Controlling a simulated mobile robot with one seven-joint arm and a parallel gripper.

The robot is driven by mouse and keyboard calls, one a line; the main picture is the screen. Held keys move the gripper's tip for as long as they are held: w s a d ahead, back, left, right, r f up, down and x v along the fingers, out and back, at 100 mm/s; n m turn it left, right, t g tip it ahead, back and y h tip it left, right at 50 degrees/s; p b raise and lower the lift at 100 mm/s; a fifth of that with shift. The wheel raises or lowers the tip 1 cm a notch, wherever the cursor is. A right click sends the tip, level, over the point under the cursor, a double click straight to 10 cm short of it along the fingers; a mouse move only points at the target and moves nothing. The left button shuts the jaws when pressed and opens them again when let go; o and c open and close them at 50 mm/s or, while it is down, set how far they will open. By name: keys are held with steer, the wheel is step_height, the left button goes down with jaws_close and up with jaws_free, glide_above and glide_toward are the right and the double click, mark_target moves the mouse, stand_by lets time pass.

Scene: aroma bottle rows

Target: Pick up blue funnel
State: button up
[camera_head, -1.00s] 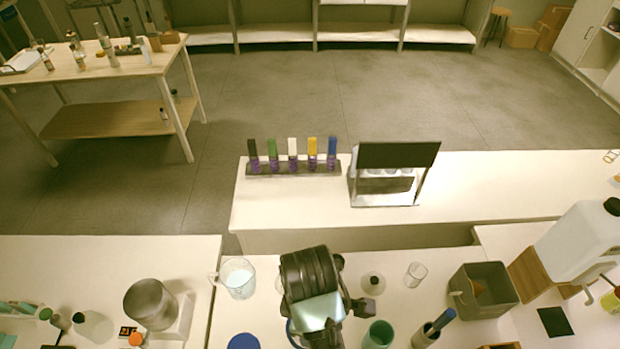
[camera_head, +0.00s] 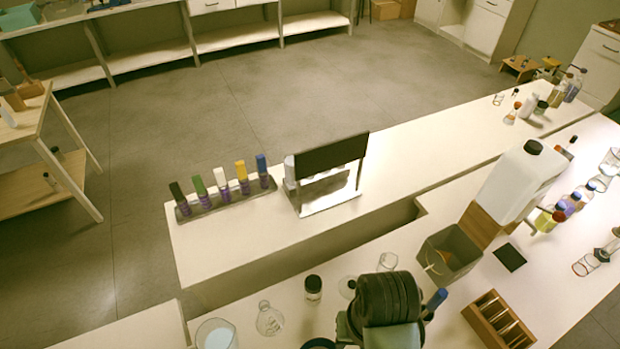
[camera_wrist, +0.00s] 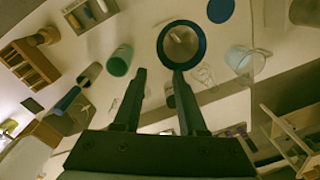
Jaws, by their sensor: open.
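My gripper (camera_wrist: 159,74) is open and empty in the wrist view, its two fingers apart over the bench. A round blue-rimmed thing (camera_wrist: 163,45) with a greyish inside lies just beyond the right fingertip. A plain blue disc (camera_wrist: 221,9) lies past it at the top edge. I cannot tell for sure which of these is the blue funnel. In the head view, part of a dark blue rim (camera_head: 318,343) shows at the bottom edge, beside my dark wrist. My fingertips are hidden there.
A green cup (camera_wrist: 119,61) stands left of the fingers. Glassware, including a round flask (camera_head: 270,320), and a dark-capped jar (camera_head: 313,287) stand near my wrist. A grey bin (camera_head: 450,252), a white canister (camera_head: 522,180) and a wooden rack (camera_head: 498,320) stand to the right.

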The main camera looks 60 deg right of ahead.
steer(key=shift+a+f, duration=0.15)
steer(key=shift+f, duration=3.1)
steer(key=shift+a+f, duration=0.15)
steer(key=shift+f, duration=3.1)
jaws_close()
steer(key=shift+s, duration=0.1)
